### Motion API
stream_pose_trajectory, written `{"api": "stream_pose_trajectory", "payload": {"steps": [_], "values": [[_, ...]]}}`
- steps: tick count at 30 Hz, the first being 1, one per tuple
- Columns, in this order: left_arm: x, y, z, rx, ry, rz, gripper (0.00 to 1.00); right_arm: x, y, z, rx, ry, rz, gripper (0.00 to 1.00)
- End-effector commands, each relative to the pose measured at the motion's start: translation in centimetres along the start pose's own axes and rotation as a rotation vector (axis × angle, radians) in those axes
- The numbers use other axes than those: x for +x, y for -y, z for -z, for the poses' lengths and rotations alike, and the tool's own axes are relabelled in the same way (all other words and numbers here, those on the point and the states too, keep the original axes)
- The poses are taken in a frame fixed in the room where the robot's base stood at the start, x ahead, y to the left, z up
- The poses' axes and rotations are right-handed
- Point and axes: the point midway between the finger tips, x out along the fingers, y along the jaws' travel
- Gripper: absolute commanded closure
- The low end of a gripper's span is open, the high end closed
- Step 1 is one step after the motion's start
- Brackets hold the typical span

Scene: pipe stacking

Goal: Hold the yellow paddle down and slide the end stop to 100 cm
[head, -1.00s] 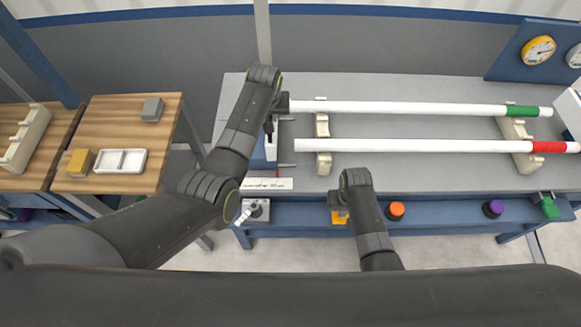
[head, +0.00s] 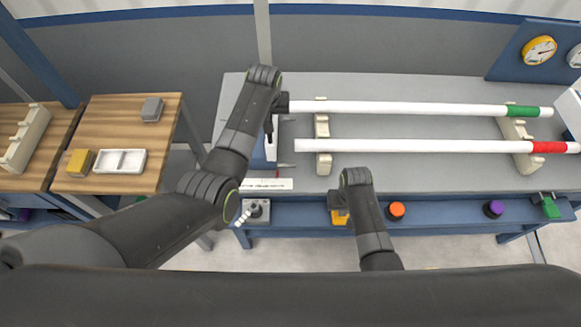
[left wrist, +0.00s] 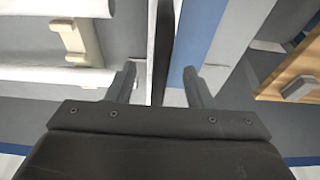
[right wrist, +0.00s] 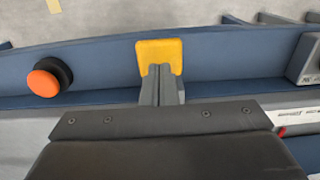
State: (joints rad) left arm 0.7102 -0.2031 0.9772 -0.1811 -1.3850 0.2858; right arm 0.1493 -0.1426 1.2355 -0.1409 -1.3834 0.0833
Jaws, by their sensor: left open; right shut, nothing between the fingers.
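The yellow paddle (right wrist: 160,52) sits on the blue front rail. In the right wrist view my right gripper (right wrist: 163,72) is shut and empty, its fingertips overlapping the paddle's lower part; I cannot tell how far down the paddle is. In the head view the paddle (head: 338,217) is partly hidden by my right arm. The end stop (head: 264,155), a blue and pale block, stands at the bench's left end, partly hidden by my left arm. My left gripper (left wrist: 160,85) is open above it, with a dark bar between its fingers in the left wrist view.
A white scale strip (head: 265,184) lies at the bench's front left. A white pipe with a green band (head: 400,107) and one with a red band (head: 420,146) rest on cream supports. An orange knob (head: 397,209) and a purple knob (head: 493,208) line the rail.

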Motion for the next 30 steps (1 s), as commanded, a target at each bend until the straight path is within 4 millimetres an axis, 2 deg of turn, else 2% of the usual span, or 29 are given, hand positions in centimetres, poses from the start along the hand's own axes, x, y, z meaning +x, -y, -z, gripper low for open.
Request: {"api": "stream_pose_trajectory", "payload": {"steps": [21,30], "values": [[-6.4,-0.1,0.0,0.0,-0.001,-0.001,0.53,0.0,0.0,0.0,0.0,0.0,0.0,1.0],[-7.0,0.0,0.0,0.0,0.001,0.0,0.53,0.0,0.0,0.0,0.0,0.0,0.0,1.0]]}}
